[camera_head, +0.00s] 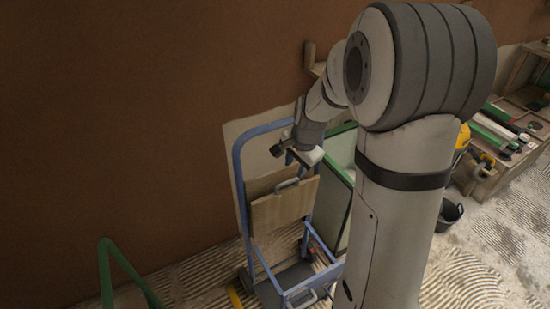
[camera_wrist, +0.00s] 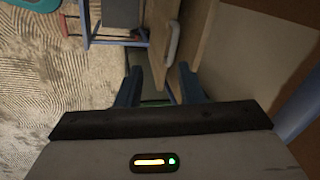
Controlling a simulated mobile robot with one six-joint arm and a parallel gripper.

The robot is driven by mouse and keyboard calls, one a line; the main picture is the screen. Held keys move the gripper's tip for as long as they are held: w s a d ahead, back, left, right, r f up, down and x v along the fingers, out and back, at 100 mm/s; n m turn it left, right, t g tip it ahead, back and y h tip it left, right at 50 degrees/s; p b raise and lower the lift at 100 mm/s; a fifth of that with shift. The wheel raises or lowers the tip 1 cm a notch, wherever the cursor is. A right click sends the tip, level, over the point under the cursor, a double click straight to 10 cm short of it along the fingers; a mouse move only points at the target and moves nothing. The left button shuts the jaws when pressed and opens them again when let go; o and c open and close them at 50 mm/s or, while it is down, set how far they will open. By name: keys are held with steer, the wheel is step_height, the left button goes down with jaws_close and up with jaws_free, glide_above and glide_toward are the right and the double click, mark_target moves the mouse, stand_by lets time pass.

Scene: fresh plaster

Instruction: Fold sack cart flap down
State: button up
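A blue sack cart (camera_head: 240,175) stands upright against the brown wall. Its wooden flap (camera_head: 281,209) is upright against the frame, with a grey handle (camera_head: 287,183) near its top edge. My gripper (camera_head: 291,158) is just above the flap's top edge. In the wrist view, my gripper (camera_wrist: 160,88) has its two blue fingers spread apart, with nothing held between them. The flap (camera_wrist: 196,40) and its handle (camera_wrist: 173,43) extend away from the fingers. The flap's edge lies in line with the gap; I cannot tell whether a finger touches it.
A pale board (camera_head: 229,140) leans behind the cart. A green-edged panel (camera_head: 338,165) stands right of the cart, partly hidden by my arm. A green tubular frame (camera_head: 104,270) is at the lower left. A black bucket (camera_head: 449,216) and a wooden crate (camera_head: 480,182) stand at the right.

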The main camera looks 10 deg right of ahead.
mark_target(288, 183)
steer(key=w+f+m, duration=0.1)
steer(key=w+f, duration=0.1)
steer(key=f, duration=0.2)
steer(key=w+f+m, duration=0.1)
steer(key=w+f, duration=0.1)
steer(key=f, duration=0.2)
steer(key=w+f, duration=0.2)
steer(key=f, duration=0.2)
steer(key=shift+f+m, duration=0.15)
steer(key=shift+m, duration=0.25)
steer(key=shift+c, duration=0.5)
jaws_close()
